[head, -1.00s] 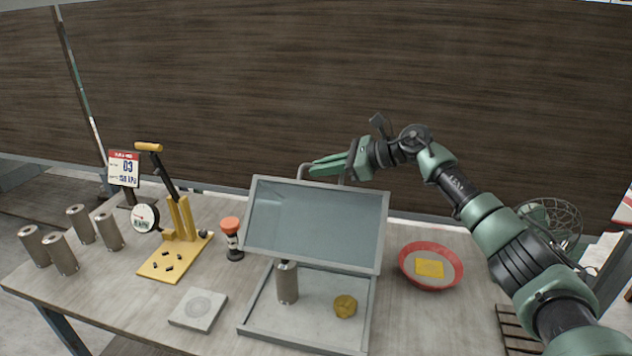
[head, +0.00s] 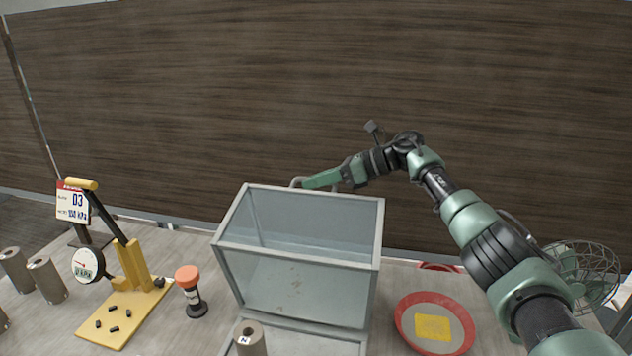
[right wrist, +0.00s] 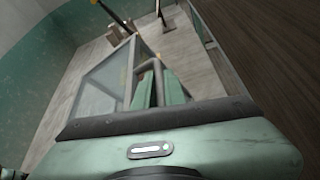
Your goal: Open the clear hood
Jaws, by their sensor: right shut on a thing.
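The clear hood (head: 300,270) is a grey-framed box with see-through panels. It stands raised and tilted over its grey base (head: 330,344) in the head view. Its grey bar handle (head: 296,182) is at the far upper edge, partly hidden by my right gripper (head: 308,184). That gripper is shut on the handle. In the right wrist view the handle (right wrist: 148,68) runs between the green fingers (right wrist: 168,90), with the hood's panel (right wrist: 100,82) beside them. My left gripper is in neither view.
A wooden wall rises behind.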

